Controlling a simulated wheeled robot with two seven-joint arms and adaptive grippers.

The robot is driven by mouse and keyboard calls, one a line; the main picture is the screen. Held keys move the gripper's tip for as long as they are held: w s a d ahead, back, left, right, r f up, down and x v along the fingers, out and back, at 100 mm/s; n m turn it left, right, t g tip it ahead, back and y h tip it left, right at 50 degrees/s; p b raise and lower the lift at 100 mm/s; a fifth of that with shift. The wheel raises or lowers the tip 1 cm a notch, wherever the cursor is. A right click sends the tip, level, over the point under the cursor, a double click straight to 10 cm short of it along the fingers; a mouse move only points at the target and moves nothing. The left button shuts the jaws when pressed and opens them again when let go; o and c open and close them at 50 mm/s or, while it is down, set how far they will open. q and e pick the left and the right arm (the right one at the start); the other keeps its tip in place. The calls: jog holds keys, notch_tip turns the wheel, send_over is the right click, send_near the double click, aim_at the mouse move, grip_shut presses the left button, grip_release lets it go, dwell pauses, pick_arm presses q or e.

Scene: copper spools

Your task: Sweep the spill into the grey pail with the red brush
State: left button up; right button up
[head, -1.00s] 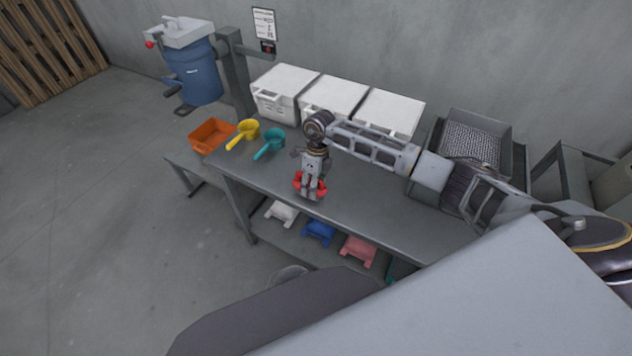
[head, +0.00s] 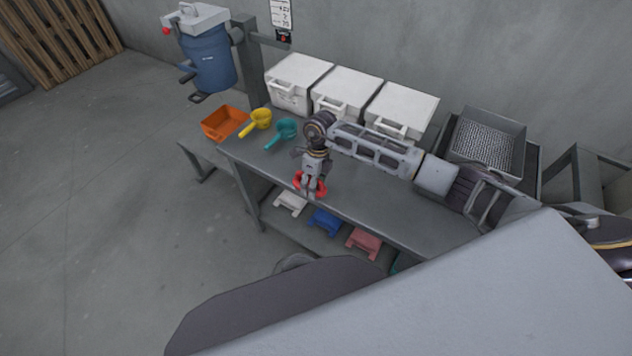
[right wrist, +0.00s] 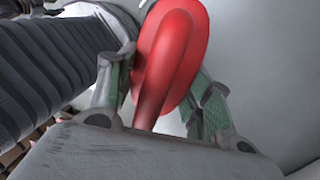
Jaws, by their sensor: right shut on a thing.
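My right gripper (head: 312,186) is over the front edge of the grey bench in the head view. It is shut on a red tool that looks like the red brush (head: 320,188). In the right wrist view the red brush (right wrist: 176,55) shows as a rounded red body with its narrower part between the two green-padded fingers; its bristles cannot be made out. A round grey rim (head: 293,262) low behind my own body may be the grey pail, mostly hidden. I cannot make out the spill. My left gripper is not in view.
The left floor is clear.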

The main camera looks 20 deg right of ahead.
jog(key=shift+s+a, duration=0.35)
jog(key=shift+a, duration=0.45)
jog(key=shift+d+r+p, duration=0.1)
jog(key=shift+r+p, duration=1.45)
jog(key=shift+r, duration=0.85)
jog(key=shift+n, duration=0.3)
